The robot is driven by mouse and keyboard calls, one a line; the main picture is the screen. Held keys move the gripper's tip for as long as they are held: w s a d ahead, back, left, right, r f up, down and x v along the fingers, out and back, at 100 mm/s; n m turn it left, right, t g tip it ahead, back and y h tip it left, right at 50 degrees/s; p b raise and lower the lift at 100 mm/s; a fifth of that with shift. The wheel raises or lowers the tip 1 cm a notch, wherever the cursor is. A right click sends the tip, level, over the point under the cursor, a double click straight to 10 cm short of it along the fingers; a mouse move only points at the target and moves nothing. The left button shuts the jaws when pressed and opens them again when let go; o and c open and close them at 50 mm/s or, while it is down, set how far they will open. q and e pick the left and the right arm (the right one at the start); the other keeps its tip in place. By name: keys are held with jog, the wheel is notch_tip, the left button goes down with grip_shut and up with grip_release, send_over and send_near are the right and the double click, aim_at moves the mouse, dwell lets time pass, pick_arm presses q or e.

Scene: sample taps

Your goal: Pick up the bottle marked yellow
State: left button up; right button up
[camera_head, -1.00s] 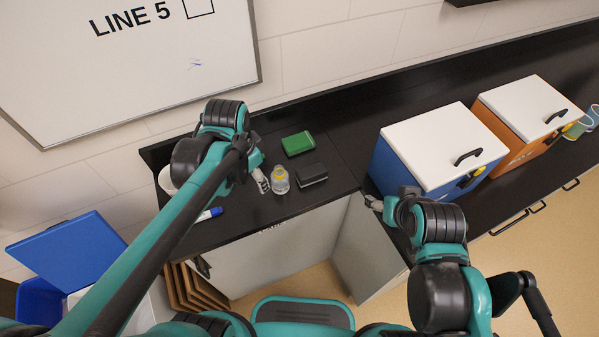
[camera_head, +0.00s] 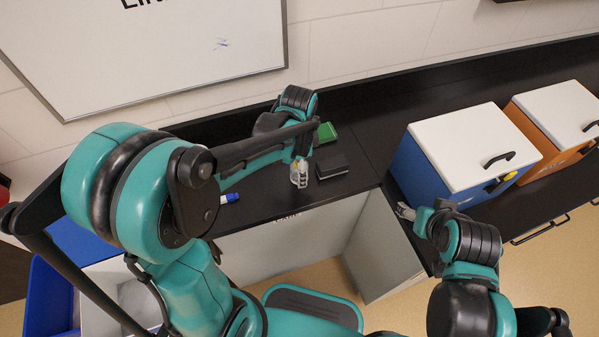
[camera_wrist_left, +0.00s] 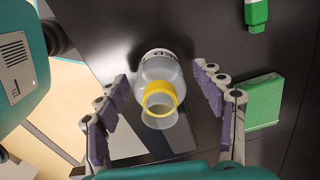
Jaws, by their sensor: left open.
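The bottle with a yellow ring (camera_wrist_left: 158,86) stands between the open fingers of my left gripper (camera_wrist_left: 163,106) in the left wrist view. It is clear with a yellow neck band and a dark-marked label near its far end. Gaps show between the bottle and both fingers. In the head view the bottle (camera_head: 298,180) stands on the black counter (camera_head: 262,200), partly hidden by my left gripper (camera_head: 300,170), which is over it. My right gripper (camera_head: 404,211) is near the blue box at the right; its jaw state is too small to tell.
A black block (camera_head: 332,166) lies just right of the bottle, and a green case (camera_head: 326,133) lies behind it. A blue marker (camera_head: 229,197) lies to the left. A blue box with white lid (camera_head: 470,150) and an orange box (camera_head: 545,135) stand at the right.

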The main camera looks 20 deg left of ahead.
pick_arm(q)
jog(key=shift+f, duration=0.15)
jog(key=c, duration=1.1)
